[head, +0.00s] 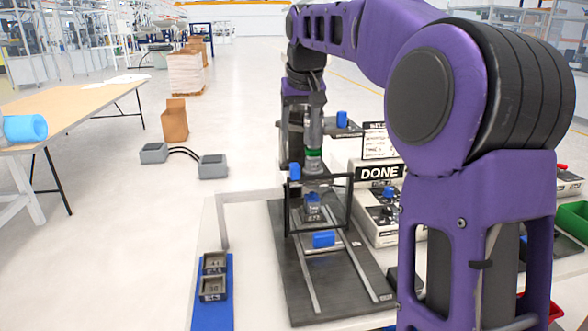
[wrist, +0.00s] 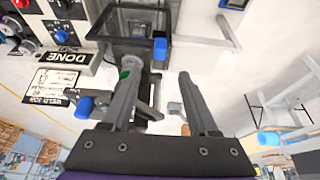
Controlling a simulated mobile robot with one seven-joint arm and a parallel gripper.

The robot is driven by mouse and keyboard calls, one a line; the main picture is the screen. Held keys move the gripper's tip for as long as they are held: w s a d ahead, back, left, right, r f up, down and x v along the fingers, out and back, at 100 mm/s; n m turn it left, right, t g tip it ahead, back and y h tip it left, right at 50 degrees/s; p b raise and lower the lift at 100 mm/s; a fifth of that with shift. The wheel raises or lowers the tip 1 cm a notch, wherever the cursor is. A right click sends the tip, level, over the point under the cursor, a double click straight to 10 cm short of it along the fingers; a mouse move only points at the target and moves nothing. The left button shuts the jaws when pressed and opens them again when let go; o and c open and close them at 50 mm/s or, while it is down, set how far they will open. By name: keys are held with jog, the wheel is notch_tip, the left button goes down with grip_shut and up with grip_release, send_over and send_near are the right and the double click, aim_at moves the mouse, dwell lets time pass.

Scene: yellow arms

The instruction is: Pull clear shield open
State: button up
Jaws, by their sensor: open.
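The clear shield (head: 348,205) is a dark-framed, see-through guard around the work spot on a black fixture plate (head: 283,282). Its frame also shows at the top of the wrist view (wrist: 143,44). Another blue knob (head: 294,171) stands at the upper left of the frame; a blue knob also shows beside the frame in the wrist view (wrist: 160,48). My gripper (wrist: 157,68) is open, with nothing between its fingers. It is above the rear of the fixture, apart from the blue handle.
A control box marked DONE (head: 380,173) stands right of the fixture. Two small dark bins (head: 213,288) sit on a blue mat (head: 226,315) at the left. My purple arm covers much of the right side. Floor beyond the table's left edge is mostly clear.

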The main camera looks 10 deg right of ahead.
aim_at(294, 164)
jog(key=b+x, duration=0.1)
jog(key=x, duration=1.1)
jog(key=shift+c, duration=0.2)
grip_shut()
jog(key=shift+r, duration=0.1)
dwell(0.8)
